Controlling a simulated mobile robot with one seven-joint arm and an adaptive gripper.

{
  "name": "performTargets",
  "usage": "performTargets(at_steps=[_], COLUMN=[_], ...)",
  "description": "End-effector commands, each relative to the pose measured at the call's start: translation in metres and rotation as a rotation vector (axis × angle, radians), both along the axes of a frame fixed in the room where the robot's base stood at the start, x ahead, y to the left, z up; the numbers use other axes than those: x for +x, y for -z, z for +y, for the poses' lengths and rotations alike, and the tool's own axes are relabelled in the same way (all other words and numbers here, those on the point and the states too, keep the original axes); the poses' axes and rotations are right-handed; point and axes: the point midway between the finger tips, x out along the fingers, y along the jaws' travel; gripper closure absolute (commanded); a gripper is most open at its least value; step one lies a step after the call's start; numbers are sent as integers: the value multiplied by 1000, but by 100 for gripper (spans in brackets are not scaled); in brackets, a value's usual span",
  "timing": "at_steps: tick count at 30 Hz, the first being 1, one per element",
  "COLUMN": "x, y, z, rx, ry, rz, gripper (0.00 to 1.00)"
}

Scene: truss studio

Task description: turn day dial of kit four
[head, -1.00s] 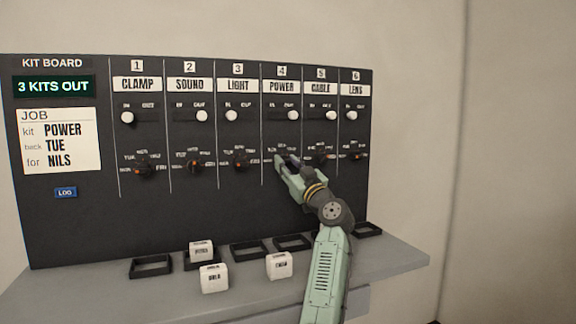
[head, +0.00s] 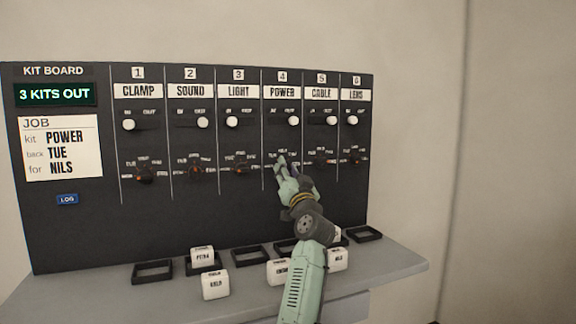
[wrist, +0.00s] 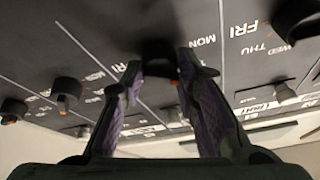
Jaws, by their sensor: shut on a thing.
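The kit board (head: 75,235) stands ahead, with kit four's column headed POWER (head: 282,93). My gripper (head: 281,163) is at kit four's day dial, low in that column, and hides it in the head view. In the wrist view the dark dial (wrist: 158,50) sits between my fingertips (wrist: 160,70), which are shut on it. A bit of orange shows by the right fingertip. I cannot tell which day the dial points to. The job card (head: 62,148) reads kit POWER, back TUE, for NILS.
Kit four's white slide knob (head: 293,121) is at the right. The shelf (head: 110,295) below holds black frames and white blocks, including one (head: 215,284) at the front.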

Motion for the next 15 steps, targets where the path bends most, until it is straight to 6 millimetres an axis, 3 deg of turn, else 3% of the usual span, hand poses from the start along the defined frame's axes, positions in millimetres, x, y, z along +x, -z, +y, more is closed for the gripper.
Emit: performTargets(at_steps=[15], x=[0], y=[-1], z=[2], rx=[203], ry=[-3], rz=[66], gripper=[100])
